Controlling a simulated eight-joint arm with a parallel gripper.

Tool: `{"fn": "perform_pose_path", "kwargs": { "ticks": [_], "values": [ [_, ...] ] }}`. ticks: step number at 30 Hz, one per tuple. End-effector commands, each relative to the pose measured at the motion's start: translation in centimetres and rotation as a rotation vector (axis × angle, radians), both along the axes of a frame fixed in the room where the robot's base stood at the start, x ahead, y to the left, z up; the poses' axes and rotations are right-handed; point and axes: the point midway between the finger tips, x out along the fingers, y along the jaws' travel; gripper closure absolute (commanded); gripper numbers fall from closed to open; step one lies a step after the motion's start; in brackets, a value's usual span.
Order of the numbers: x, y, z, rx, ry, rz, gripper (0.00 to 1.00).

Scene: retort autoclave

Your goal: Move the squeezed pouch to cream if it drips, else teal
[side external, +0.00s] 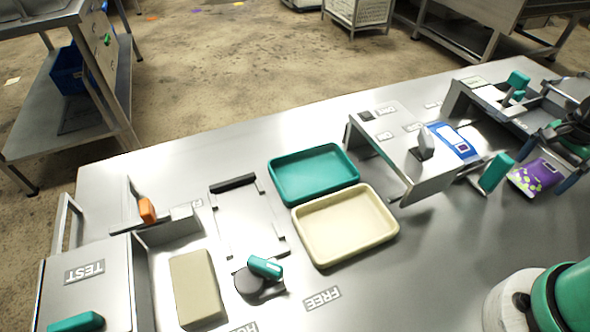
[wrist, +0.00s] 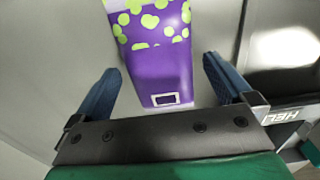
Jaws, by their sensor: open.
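A purple pouch with lime-green spots (side external: 537,176) lies on the steel table at the right. In the wrist view the pouch (wrist: 158,70) lies between my open fingers, with a gap on each side. My gripper (wrist: 162,75) is open and empty, and it also shows over the pouch in the side view (side external: 545,165). No liquid shows on the pouch or the bare table around it. The teal tray (side external: 315,174) and the cream tray (side external: 345,228) are side by side mid-table, both empty. The teal one is farther back.
A steel stand (side external: 405,165) with a grey knob and a blue-and-white pouch (side external: 453,142) rises between the trays and my gripper. A fixture with a teal handle (side external: 265,267), a beige block (side external: 197,287) and a TEST box (side external: 90,275) stand left. Table near FREE (side external: 322,298) is clear.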

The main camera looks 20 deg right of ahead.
Motion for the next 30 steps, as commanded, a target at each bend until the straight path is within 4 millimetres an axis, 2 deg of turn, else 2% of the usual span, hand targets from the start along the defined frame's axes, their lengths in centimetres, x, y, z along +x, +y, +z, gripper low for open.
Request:
{"fn": "perform_pose_path", "kwargs": {
  "ticks": [11, 14, 18, 21, 30],
  "values": [
    [0.00, 0.03, -0.63, 0.000, 0.000, 0.001, 0.00],
    [0.00, 0.03, -0.63, 0.000, 0.000, 0.002, 0.23],
    [0.00, 0.03, -0.62, 0.000, 0.000, 0.002, 0.63],
    [0.00, 0.03, -0.61, 0.000, 0.000, 0.002, 0.87],
    [0.00, 0.03, -0.36, -0.001, 0.000, 0.002, 0.87]
  ]
}}
